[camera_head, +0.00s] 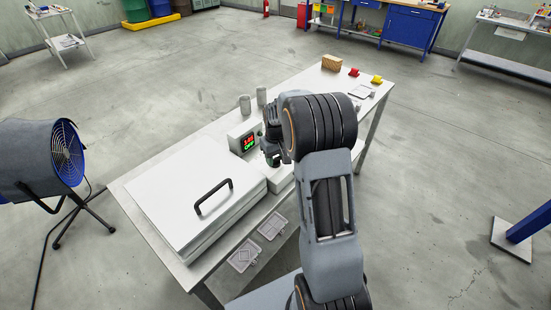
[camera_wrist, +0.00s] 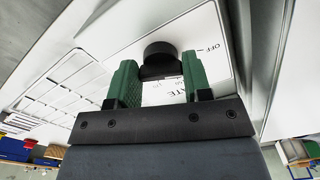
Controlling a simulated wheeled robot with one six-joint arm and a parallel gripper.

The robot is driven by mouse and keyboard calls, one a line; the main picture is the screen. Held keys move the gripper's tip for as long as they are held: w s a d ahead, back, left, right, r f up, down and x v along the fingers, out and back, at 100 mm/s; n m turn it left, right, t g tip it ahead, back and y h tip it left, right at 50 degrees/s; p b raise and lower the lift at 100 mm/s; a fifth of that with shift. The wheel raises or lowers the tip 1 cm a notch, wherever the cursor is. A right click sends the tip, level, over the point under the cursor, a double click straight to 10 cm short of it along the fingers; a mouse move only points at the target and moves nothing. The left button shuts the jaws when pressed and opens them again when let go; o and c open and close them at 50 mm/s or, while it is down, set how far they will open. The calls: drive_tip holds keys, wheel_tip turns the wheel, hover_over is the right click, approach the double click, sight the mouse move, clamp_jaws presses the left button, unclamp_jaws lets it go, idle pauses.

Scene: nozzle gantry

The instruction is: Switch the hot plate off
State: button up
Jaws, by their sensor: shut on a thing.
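In the wrist view, my gripper (camera_wrist: 160,74) has its two green fingers on either side of a round black knob (camera_wrist: 160,52), closed on it. The knob sits on a white panel (camera_wrist: 215,75) with "OFF" printed to its right and partly hidden lettering ending in "ATE" below it. My arm and gripper hide the knob there. I cannot read the knob's pointer direction.
A large white lidded unit with a black handle (camera_head: 213,197) fills the table's near left. Two grey cylinders (camera_head: 245,104) stand behind the control box. A wooden block (camera_head: 331,62) and red and yellow items sit at the far end. A blue fan (camera_head: 68,154) stands left.

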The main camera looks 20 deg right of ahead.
sight(277, 167)
idle(0.5)
drive_tip(key=o, duration=0.9)
drive_tip(key=shift+r, duration=0.1)
wheel_tip(277, 167, up, 14)
drive_tip(key=shift+f+b, duration=0.15)
drive_tip(key=shift+b, duration=0.35)
drive_tip(key=shift+s+a+f+m+t, duration=0.2)
drive_tip(key=shift+s+a+t, duration=0.5)
drive_tip(key=shift+s+a, duration=2)
drive_tip(key=shift+s+a+f+m+t, duration=0.15)
drive_tip(key=shift+s+a+t, duration=0.65)
drive_tip(key=shift+s, duration=3.75)
drive_tip(key=shift+s+a+f+m+t, duration=0.1)
drive_tip(key=shift+s+a+f+t, duration=0.35)
drive_tip(key=shift+s+a, duration=2.25)
